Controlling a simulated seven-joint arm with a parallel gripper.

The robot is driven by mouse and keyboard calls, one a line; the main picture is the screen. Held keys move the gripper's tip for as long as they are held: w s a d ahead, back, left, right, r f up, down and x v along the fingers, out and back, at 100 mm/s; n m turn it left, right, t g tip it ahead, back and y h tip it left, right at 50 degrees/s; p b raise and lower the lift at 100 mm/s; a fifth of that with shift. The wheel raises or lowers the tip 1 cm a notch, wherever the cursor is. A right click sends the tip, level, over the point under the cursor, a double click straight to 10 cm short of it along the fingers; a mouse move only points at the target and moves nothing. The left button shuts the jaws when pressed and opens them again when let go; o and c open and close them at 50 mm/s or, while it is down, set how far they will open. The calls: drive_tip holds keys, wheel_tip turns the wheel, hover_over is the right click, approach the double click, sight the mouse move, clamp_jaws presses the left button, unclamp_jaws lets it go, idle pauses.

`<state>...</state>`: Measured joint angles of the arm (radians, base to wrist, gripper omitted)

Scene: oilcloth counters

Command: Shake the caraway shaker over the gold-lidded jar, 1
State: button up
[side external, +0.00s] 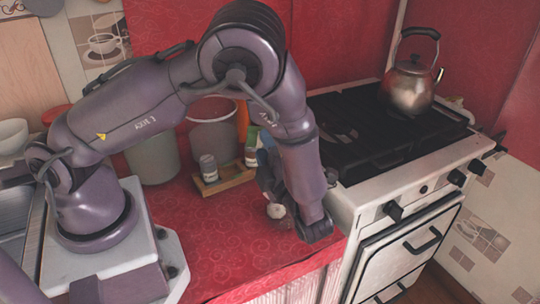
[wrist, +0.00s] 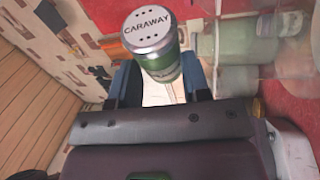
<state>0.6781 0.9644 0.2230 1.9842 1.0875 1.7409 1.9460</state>
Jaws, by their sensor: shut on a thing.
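The caraway shaker (wrist: 158,52) has a silver lid marked CARAWAY, with small holes, and a green body. In the wrist view it sits between the blue fingers of my gripper (wrist: 160,82), which is shut on it. In the side view my gripper (side external: 270,182) is over the red counter near the stove, partly hidden by my arm. A small pale round thing (side external: 276,211) shows just below it; I cannot tell whether it is the shaker's end or a jar. A greenish glass container (wrist: 245,42) is right of the shaker in the wrist view. No gold lid is clear.
A wooden tray (side external: 228,183) behind my gripper holds a grey-topped shaker (side external: 208,168) and a green container (side external: 252,146). Bins (side external: 214,135) stand behind it. The stove (side external: 395,150) with a kettle (side external: 411,85) is at the right. The front left counter is clear.

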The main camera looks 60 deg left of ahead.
wheel_tip(320, 180, down, 4)
drive_tip(key=n, duration=0.1)
drive_tip(key=n+g, duration=0.1)
drive_tip(key=n, duration=0.1)
drive_tip(key=shift+w+d+f+h, duration=0.1)
drive_tip(key=shift+f+h, duration=0.1)
drive_tip(key=shift+h, duration=0.2)
drive_tip(key=n, duration=0.1)
drive_tip(key=f+n+h, duration=0.1)
drive_tip(key=n, duration=0.1)
drive_tip(key=shift+w+d+f, duration=0.1)
drive_tip(key=shift+w+d, duration=0.05)
drive_tip(key=shift+w, duration=0.05)
drive_tip(key=shift+w+d+f+n+h, duration=0.1)
drive_tip(key=shift+n+h, duration=0.2)
drive_tip(key=shift+n, duration=0.25)
drive_tip(key=shift+w+f+n+h, duration=0.1)
drive_tip(key=shift+n+h, duration=0.2)
drive_tip(key=shift+n, duration=0.25)
drive_tip(key=r+n+h, duration=0.1)
drive_tip(key=r+n, duration=0.1)
drive_tip(key=r, duration=0.1)
drive_tip(key=w+r+n+h, duration=0.1)
drive_tip(key=r+n, duration=0.1)
drive_tip(key=r, duration=0.1)
drive_tip(key=shift+w+d+n, duration=0.15)
drive_tip(key=shift+d+n, duration=0.05)
drive_tip(key=shift+n, duration=0.1)
drive_tip(key=shift+t, duration=0.4)
